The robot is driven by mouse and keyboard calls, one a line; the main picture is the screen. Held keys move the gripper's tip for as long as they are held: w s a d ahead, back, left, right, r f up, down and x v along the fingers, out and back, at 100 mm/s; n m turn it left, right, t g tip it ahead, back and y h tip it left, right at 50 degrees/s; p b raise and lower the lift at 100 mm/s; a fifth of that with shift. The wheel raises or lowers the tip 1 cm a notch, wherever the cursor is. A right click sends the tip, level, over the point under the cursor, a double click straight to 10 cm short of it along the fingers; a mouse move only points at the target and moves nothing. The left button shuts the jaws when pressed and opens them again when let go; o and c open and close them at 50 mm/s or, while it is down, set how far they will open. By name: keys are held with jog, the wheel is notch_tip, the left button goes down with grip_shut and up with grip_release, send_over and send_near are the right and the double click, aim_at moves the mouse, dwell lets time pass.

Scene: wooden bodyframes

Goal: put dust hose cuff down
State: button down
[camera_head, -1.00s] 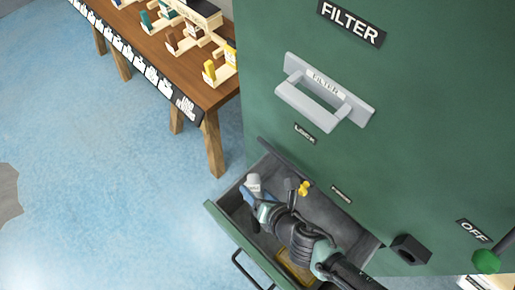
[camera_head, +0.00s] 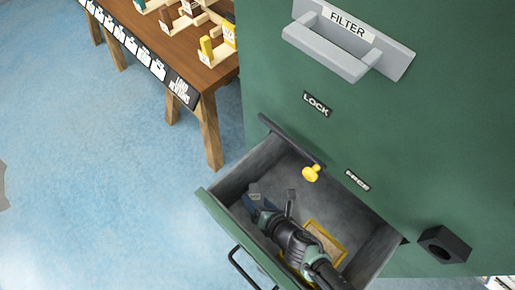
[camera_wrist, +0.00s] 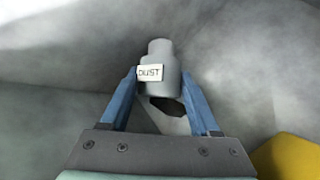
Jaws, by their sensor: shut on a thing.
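The dust hose cuff (camera_wrist: 160,70) is a grey stepped cylinder with a white label reading "DUST". In the wrist view it sits between the blue fingers of my gripper (camera_wrist: 165,88), which is shut on it. In the head view my gripper (camera_head: 254,200) is down inside the open drawer, near its left end, and the cuff (camera_head: 254,188) shows only as a small grey piece at the fingertips. A dark round opening shows just below the cuff in the wrist view. Whether the cuff touches the drawer floor I cannot tell.
The open drawer (camera_head: 223,215) of the green cabinet (camera_head: 420,130) has walls close around my arm. A yellow-framed tray (camera_head: 325,240) lies in it to the right. A wooden table (camera_head: 190,75) stands at upper left.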

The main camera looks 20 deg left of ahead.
jog(key=shift+f+b, duration=0.3)
jog(key=shift+f, duration=1.1)
jog(key=shift+f+b, duration=0.6)
jog(key=shift+c, duration=0.6)
grip_release()
jog(key=shift+r+p, duration=0.55)
jog(key=p+v, duration=0.3)
jog(key=v, duration=0.9)
